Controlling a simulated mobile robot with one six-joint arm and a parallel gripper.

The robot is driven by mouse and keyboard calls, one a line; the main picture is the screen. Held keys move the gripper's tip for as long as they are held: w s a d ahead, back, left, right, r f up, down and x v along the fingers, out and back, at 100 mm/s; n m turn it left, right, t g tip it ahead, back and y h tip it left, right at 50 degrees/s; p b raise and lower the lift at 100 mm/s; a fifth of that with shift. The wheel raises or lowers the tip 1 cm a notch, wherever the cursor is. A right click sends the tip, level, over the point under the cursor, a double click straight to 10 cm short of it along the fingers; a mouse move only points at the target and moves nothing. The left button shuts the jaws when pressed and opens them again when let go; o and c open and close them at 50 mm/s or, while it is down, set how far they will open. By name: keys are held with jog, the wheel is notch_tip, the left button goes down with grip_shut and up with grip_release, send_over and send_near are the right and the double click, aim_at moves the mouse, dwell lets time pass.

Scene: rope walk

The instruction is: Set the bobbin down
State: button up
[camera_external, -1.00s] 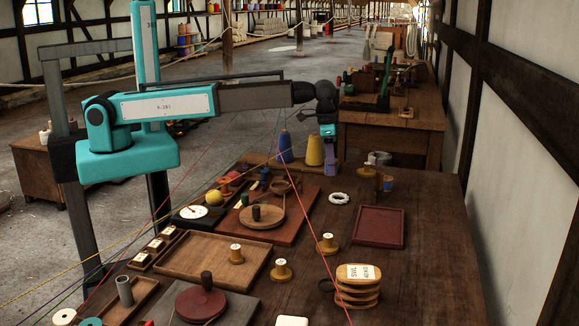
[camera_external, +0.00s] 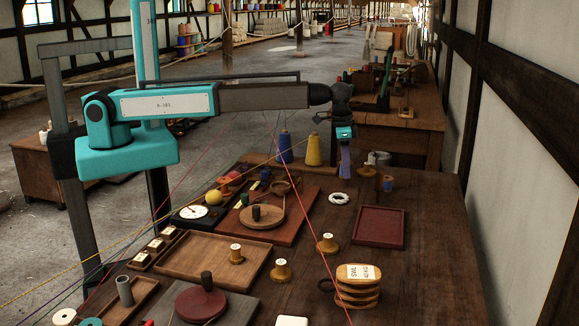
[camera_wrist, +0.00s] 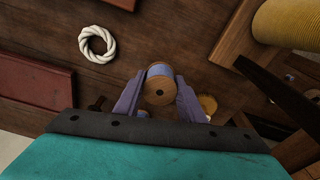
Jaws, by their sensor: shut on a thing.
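My gripper (camera_external: 345,170) hangs just above the far part of the dark wooden workbench (camera_external: 430,270), between the yellow cone and the maroon tray. In the wrist view its two purple fingers are shut on a bobbin (camera_wrist: 160,91) with round wooden ends and light blue thread. One wooden end faces the camera. The bobbin cannot be made out in the outside view. Whether it touches the bench is not clear.
A white rope ring (camera_external: 339,198) and a maroon tray (camera_external: 379,227) lie in front of my gripper. A yellow cone (camera_external: 314,150) and blue cone (camera_external: 285,148) stand left. Another wooden bobbin (camera_external: 327,243) stands nearer. Bare bench shows around the ring.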

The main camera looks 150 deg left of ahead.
jog(key=shift+f+p, duration=0.55)
jog(key=shift+f, duration=1.1)
jog(key=shift+f, duration=0.1)
jog(key=o, duration=1.1)
jog(key=shift+o, duration=0.2)
jog(key=shift+s+d+r+b, duration=0.2)
jog(key=shift+r+b, duration=0.2)
jog(key=shift+r, duration=1.65)
jog(key=shift+s+d+r+b, duration=0.1)
jog(key=shift+d+r+b, duration=0.2)
jog(key=shift+r, duration=1.7)
jog(key=shift+s+d+r+b, duration=0.1)
jog(key=shift+r+b, duration=0.35)
jog(key=shift+r, duration=1.6)
